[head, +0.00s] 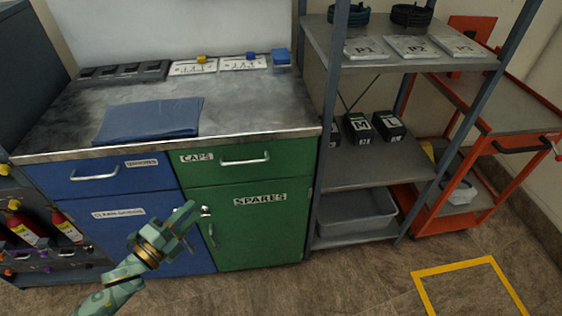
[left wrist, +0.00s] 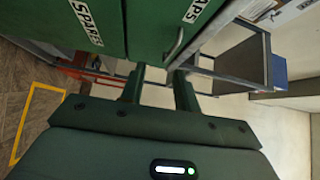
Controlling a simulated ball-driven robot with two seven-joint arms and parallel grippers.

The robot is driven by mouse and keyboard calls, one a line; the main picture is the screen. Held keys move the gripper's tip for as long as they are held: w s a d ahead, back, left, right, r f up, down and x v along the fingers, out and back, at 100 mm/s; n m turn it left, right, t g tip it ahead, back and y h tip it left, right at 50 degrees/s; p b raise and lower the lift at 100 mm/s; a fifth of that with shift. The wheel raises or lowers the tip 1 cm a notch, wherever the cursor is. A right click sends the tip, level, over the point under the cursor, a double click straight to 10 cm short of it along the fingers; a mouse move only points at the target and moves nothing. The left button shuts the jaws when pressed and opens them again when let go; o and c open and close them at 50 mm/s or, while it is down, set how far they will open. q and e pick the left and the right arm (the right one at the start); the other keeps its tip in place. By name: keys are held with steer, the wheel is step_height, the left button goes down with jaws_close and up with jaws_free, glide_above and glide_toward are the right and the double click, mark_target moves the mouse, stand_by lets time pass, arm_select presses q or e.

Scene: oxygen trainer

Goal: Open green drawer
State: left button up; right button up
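The green drawer (head: 290,152) is labelled CAPS and looks shut, above the green SPARES door (head: 262,225). Its silver bar handle (head: 245,161) is on the front; in the left wrist view the handle (left wrist: 175,45) shows above the fingers. My left gripper (head: 193,214) is in front of the cabinet, below and left of that handle, near the SPARES door's handle (head: 212,235). In the left wrist view its two fingers (left wrist: 159,88) stand apart with nothing between them. It is apart from the drawer handle. My right gripper is not in view.
The metal worktop (head: 250,105) holds a blue folded cloth (head: 150,119) and small boards. A grey shelf unit (head: 375,172) stands right of the cabinet, with an orange cart (head: 520,97) beyond. The floor in front is clear, with a yellow outline (head: 455,268).

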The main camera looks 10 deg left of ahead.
arm_select(q)
steer(key=d+r+m+h, duration=0.1)
steer(key=d+r+m, duration=0.1)
steer(key=b, duration=0.3)
glide_toward(240, 167)
steer(key=w+d+r, duration=0.5)
steer(key=d+r, duration=0.1)
steer(key=shift+s+d+f+m, duration=0.1)
steer(key=shift+d+f+m, duration=0.1)
steer(key=shift+m, duration=0.2)
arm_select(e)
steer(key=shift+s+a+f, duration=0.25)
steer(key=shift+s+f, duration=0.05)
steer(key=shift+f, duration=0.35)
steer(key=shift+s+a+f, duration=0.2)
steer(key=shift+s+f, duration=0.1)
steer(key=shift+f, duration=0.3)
arm_select(q)
jaws_close()
